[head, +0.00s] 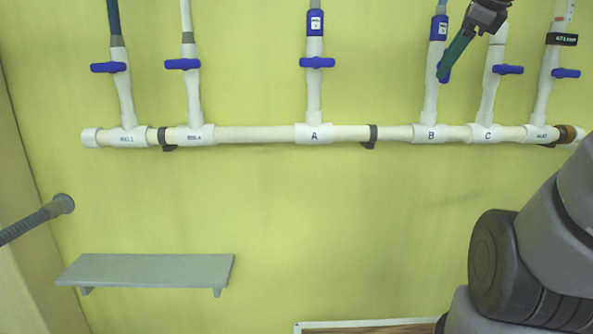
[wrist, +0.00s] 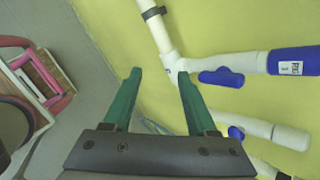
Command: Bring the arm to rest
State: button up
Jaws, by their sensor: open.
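My gripper (head: 456,55) shows at the top right in the head view, with a green finger in front of the branch pipe marked B. The wrist view shows my gripper (wrist: 158,80) with its two green fingers spread apart and nothing between them. Its right fingertip lies close to a white pipe tee in the picture; I cannot tell whether they touch. My dark grey arm links fill the lower right of the head view.
A white manifold pipe (head: 255,134) runs across the yellow wall, with several upright branches and blue valve handles (head: 317,62). A grey shelf (head: 150,268) is at the lower left, empty. A grey hose (head: 30,222) enters from the left.

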jog(key=s+a+f+n, duration=0.3)
jog(key=s+f+n, duration=0.1)
jog(key=n, duration=0.5)
jog(key=s+a+f+n, duration=0.3)
jog(key=f+n, duration=0.3)
jog(key=n, duration=0.4)
jog(key=shift+s+a+f+g+y, duration=0.2)
jog(key=shift+s+a+g+y, duration=0.15)
jog(key=shift+s, duration=0.2)
